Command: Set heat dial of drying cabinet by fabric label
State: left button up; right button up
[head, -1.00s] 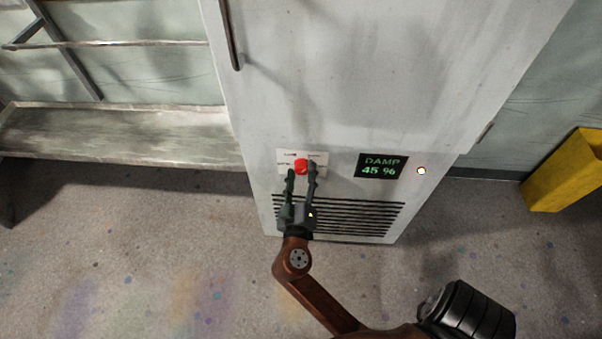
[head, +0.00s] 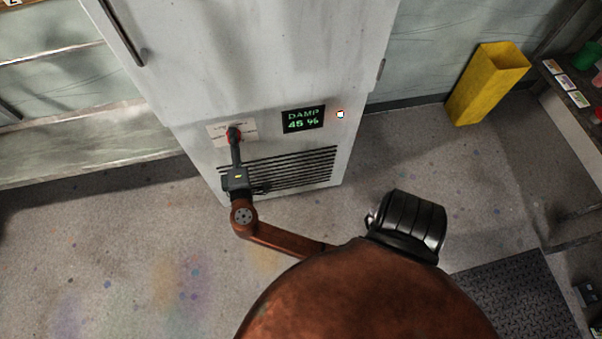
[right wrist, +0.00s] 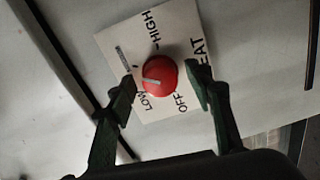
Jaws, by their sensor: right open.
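The drying cabinet (head: 270,60) is a tall pale grey cabinet. Its red heat dial (right wrist: 160,76) sits on a white plate (right wrist: 182,28) with the words HIGH, LOW, OFF and partly hidden HEAT; another small word is unreadable. The dial's white mark points left in the right wrist view, near LOW. My right gripper (right wrist: 165,84) is open, with one finger on each side of the dial; contact is unclear. In the head view my right gripper (head: 235,140) is edge-on, its fingers over the dial. No fabric label can be made out. My left gripper is out of view.
The cabinet's display (head: 303,119) reads DAMP 45 %, with a small light (head: 340,114) beside it. Vent slots (head: 290,168) lie below. A yellow bin (head: 487,82) stands right, near a shelf with cards (head: 567,82). Floor in front is mostly clear.

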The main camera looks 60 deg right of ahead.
jog(key=s+a+n+p, duration=0.55)
jog(key=n+p, duration=0.35)
jog(key=n, duration=1)
jog(key=s+d+f+m+g+y+p, duration=0.1)
jog(key=s+f+y+p, duration=0.1)
jog(key=f, duration=0.5)
jog(key=s+d+f+m+g+y+p, duration=0.1)
jog(key=s+f+m+g+y+p, duration=0.15)
jog(key=f, duration=0.55)
pick_arm(q)
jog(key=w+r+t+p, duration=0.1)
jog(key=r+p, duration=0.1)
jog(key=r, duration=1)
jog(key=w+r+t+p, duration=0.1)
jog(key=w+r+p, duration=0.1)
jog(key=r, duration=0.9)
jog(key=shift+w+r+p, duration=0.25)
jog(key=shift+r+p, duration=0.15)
jog(key=shift+p, duration=0.35)
pick_arm(e)
jog(key=s+f+m+g+y, duration=0.3)
jog(key=s+f+m+y, duration=0.1)
jog(key=s+f, duration=0.8)
jog(key=shift+s+f+m, duration=0.2)
jog(key=shift+f+m, duration=0.15)
jog(key=shift+f, duration=0.1)
jog(key=shift+a, duration=0.1)
